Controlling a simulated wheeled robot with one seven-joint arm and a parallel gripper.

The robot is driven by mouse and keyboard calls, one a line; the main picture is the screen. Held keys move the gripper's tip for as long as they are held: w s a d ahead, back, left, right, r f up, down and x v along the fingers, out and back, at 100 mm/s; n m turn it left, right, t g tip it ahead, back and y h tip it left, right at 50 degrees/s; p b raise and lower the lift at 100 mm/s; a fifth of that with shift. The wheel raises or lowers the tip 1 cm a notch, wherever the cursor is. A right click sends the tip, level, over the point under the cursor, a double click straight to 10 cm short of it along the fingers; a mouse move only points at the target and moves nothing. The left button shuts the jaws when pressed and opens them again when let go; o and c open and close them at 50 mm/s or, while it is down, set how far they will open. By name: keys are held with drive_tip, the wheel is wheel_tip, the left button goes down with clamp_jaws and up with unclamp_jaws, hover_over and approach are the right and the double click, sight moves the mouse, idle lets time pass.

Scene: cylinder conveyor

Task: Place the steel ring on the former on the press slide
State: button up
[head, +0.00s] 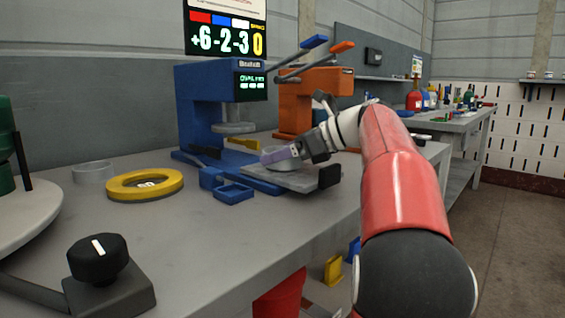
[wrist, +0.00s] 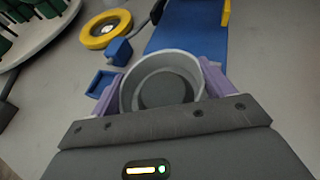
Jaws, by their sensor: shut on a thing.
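My gripper (head: 283,156) is shut on the steel ring (wrist: 168,56), a pale grey open ring held between its two purple fingers. In the head view the ring (head: 284,164) is low over the grey plate of the press slide (head: 305,180), in front of the blue press (head: 190,115). In the wrist view a darker grey round shape, which looks like the former (wrist: 165,90), shows inside the ring. I cannot tell whether the ring is seated around it or still just above it. The fingers and wrist hide part of the ring's outside.
A yellow ring (head: 120,187) and a pale clear ring (head: 93,173) lie on the bench at left. A small blue tray (head: 233,194) is left of the slide. An orange press (head: 310,95) stands behind. A black knob box (head: 110,290) is at front left.

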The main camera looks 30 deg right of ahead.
drive_tip(key=shift+f, duration=0.35)
drive_tip(key=shift+f, duration=0.15)
drive_tip(key=o, duration=1.1)
drive_tip(key=shift+s+d+r, duration=0.15)
drive_tip(key=shift+d+r, duration=0.05)
drive_tip(key=shift+r, duration=0.15)
drive_tip(key=p+v, duration=0.3)
drive_tip(key=v, duration=0.7)
drive_tip(key=shift+s+d+r, duration=0.15)
drive_tip(key=shift+s+d, duration=0.05)
drive_tip(key=shift+d, duration=0.05)
drive_tip(key=shift+s+d, duration=0.2)
drive_tip(key=shift+s, duration=0.1)
